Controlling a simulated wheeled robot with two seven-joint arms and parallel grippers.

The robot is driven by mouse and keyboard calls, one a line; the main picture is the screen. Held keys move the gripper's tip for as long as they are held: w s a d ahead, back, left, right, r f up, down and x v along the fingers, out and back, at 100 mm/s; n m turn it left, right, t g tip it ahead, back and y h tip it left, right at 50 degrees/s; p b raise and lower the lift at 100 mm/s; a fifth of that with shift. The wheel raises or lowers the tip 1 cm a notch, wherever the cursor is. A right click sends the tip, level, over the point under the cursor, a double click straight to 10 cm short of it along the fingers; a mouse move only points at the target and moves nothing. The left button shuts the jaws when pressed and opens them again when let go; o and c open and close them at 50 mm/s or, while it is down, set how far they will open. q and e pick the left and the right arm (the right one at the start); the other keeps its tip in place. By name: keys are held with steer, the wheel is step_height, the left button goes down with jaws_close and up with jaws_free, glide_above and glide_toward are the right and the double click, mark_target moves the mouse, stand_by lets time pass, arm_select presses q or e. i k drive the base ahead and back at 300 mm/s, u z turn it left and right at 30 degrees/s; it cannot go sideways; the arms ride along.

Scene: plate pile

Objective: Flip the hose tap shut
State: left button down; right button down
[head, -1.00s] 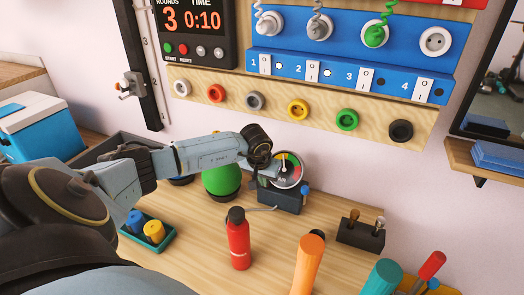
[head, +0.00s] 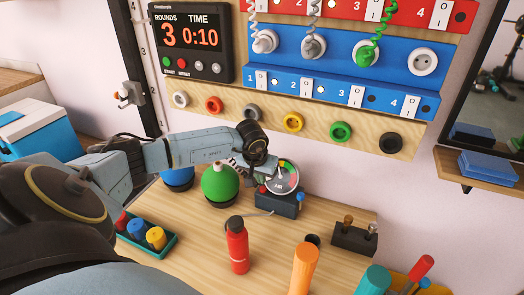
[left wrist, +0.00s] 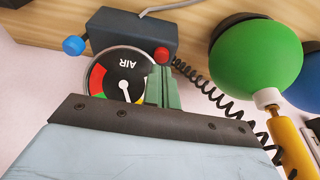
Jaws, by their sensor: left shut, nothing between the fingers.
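A dark box (head: 284,207) with a round AIR gauge (head: 284,178) stands on the bench against the wall. It carries a red knob (head: 262,189) on the left and a blue knob (head: 301,197) on the right. I cannot tell which knob is the hose tap. My left gripper (left wrist: 163,80) is shut and empty. In the left wrist view its green fingertips are close to the red knob (left wrist: 161,54), overlapping the gauge's edge; contact is unclear. The blue knob (left wrist: 74,46) is apart from them. In the head view the fingers are mostly hidden behind the wrist.
A green ball (head: 219,184) stands left of the box, with a black coiled hose (left wrist: 205,82) nearby. A red bottle (head: 237,248) and an orange cylinder (head: 304,268) stand in front. A small holder (head: 354,238) is to the right.

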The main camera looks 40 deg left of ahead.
mark_target(300, 202)
steer(key=k, duration=1.5)
